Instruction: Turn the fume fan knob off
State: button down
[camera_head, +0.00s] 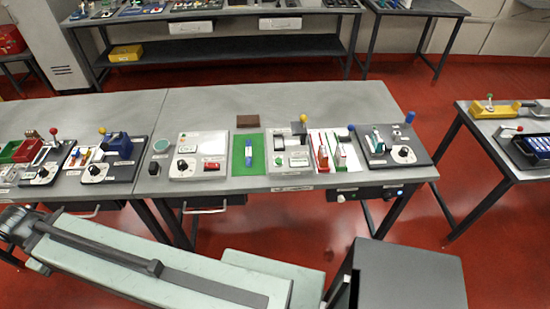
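Which control is the fume fan knob cannot be told, as the labels are too small to read. A dark panel under the front edge of the middle table carries a small light knob (341,198) and a pale bluish knob (399,193) near the right corner. My arm stretches across the lower left, apart from these controls. My gripper is not in view.
The middle grey table (220,105) holds several devices, a green mat (240,160) and a brown block (248,121). Drawer handles stick out below its front edge. Another table with devices (475,120) stands at right, a shelved bench (230,48) behind.

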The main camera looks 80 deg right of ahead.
aim_at(386, 197)
jog(key=z, duration=2.65)
jog(key=k, duration=0.95)
jog(key=z, duration=0.75)
jog(key=i, duration=1)
jog(key=u, duration=0.05)
